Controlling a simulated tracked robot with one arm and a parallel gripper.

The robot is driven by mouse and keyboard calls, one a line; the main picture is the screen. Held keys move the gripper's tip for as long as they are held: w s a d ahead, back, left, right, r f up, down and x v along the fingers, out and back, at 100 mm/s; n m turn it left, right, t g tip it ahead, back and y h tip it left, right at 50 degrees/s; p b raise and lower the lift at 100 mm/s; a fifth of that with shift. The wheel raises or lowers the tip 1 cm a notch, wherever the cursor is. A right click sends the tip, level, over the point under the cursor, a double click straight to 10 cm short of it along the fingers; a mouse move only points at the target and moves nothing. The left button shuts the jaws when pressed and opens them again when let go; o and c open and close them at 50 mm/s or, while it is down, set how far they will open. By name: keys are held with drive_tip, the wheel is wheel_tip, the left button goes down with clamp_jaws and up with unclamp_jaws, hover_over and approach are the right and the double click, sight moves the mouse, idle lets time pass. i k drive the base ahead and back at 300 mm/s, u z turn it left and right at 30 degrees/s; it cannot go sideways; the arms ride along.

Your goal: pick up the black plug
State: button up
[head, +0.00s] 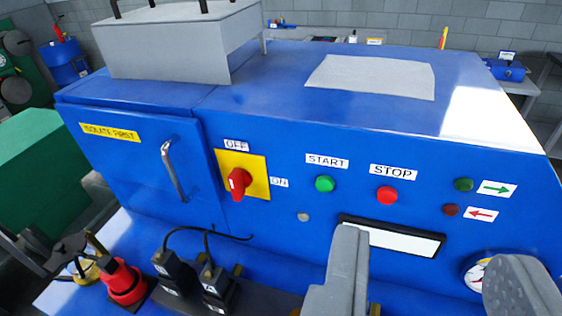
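Two black plugs stand side by side in the head view, at the lower left in front of the blue machine: a left one (172,272) and a right one (216,288). Each has a white label on its front and a thin black cable arching up and right from its top. I cannot tell which one the task means. My gripper (432,255) is open, its two grey fingers wide apart at the lower right. Nothing shows held between them. Both plugs are to the left of the left finger, apart from it.
A red plug (122,281) and a yellow one (85,270) stand left of the black plugs. The blue machine front (310,225) rises behind, with a red rotary switch (239,182), green start button (325,184), red stop button (387,196) and door handle (173,170).

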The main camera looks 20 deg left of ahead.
sight(216, 282)
drive_tip(key=z, duration=0.25)
drive_tip(key=k, duration=1.65)
drive_tip(key=u, duration=0.75)
drive_tip(key=i, duration=1)
drive_tip(key=z, duration=0.2)
